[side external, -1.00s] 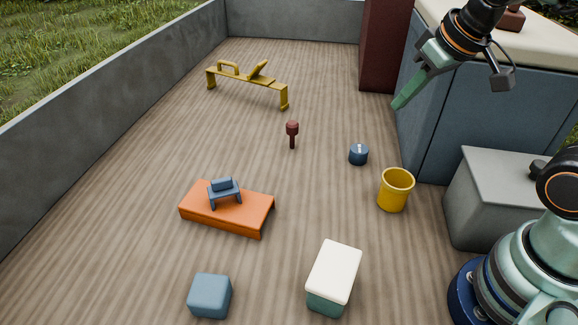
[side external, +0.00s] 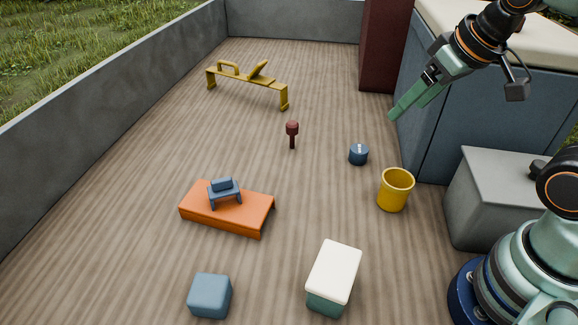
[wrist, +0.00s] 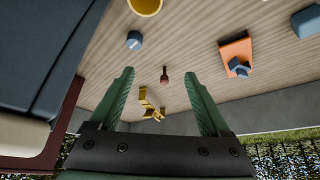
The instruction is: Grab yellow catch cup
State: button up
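The yellow catch cup (side external: 395,190) stands upright on the wooden floor, right of the middle in the side view. It is cut off at the top edge of the wrist view (wrist: 145,5). My gripper (side external: 409,108) is in the air above and behind the cup in the side view, clear of it. In the wrist view my gripper (wrist: 163,98) has its two green fingers spread wide with nothing between them.
A small blue cup-like piece (side external: 358,155) is close behind the catch cup. A grey block (side external: 500,195) and blue cabinet (side external: 480,110) stand to its right. A white-lidded box (side external: 335,275) is in front. A dark red peg (side external: 292,133) and orange platform (side external: 225,215) lie left.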

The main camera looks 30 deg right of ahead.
jog(key=shift+o, duration=0.6)
jog(key=m+g, duration=0.6)
jog(key=m, duration=0.2)
send_near(395, 189)
jog(key=w+d+f, duration=0.1)
jog(key=d, duration=0.2)
jog(key=shift+w+f, duration=0.2)
jog(key=shift+f, duration=5.85)
jog(key=c, duration=1.1)
jog(key=shift+r, duration=0.2)
